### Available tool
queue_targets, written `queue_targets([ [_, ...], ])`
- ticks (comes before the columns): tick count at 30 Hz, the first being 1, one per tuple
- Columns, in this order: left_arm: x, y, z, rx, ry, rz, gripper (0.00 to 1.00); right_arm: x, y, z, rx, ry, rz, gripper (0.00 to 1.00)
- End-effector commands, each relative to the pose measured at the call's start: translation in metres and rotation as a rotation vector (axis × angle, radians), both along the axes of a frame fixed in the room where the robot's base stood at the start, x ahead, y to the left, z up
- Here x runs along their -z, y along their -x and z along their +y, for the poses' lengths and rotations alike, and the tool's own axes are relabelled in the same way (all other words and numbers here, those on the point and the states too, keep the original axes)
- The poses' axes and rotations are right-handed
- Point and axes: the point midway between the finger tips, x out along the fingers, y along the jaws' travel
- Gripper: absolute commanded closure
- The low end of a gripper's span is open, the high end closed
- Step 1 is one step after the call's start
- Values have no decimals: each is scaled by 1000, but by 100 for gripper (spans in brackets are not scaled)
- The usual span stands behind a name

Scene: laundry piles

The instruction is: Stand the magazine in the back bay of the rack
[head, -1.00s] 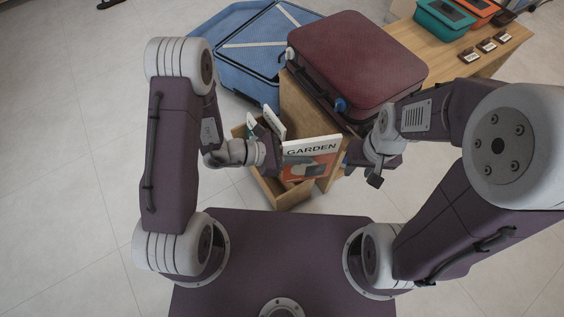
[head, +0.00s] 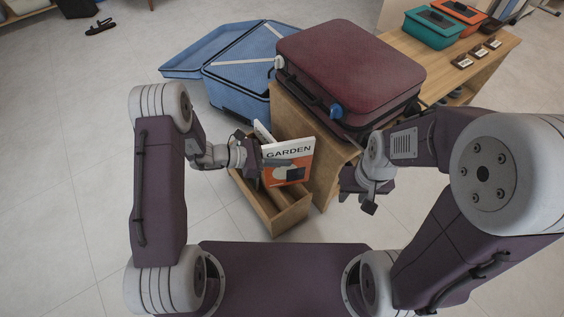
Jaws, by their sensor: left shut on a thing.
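The magazine (head: 290,150), with a white band reading GARDEN and an orange lower cover, is roughly upright, its cover facing me. My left gripper (head: 257,162) is shut on its left edge. The rack (head: 284,218) is an open wooden box on the floor, below and behind the magazine. The magazine overlaps the rack's middle in the picture and hides much of its inside, so I cannot tell whether its lower edge is inside. Another white item (head: 263,131) stands in the rack's far part. My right gripper (head: 358,196) looks open and empty, right of the rack.
A wooden bench (head: 322,168) stands close to the rack's right, with a dark red suitcase (head: 350,65) on it. A blue open case (head: 237,72) lies behind. Teal (head: 433,32) and orange boxes sit on the bench's far part.

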Motion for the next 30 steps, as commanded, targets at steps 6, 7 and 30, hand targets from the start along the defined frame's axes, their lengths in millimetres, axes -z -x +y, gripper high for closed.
queue_targets([
  [6,1,0,0,0,2,0,100,1,0,0,0,0,-1,62],
  [7,2,0,0,0,2,0,100,1,0,0,0,0,-1,62],
  [30,-15,2,13,-6,0,2,66,-17,0,0,0,0,-1,62],
])
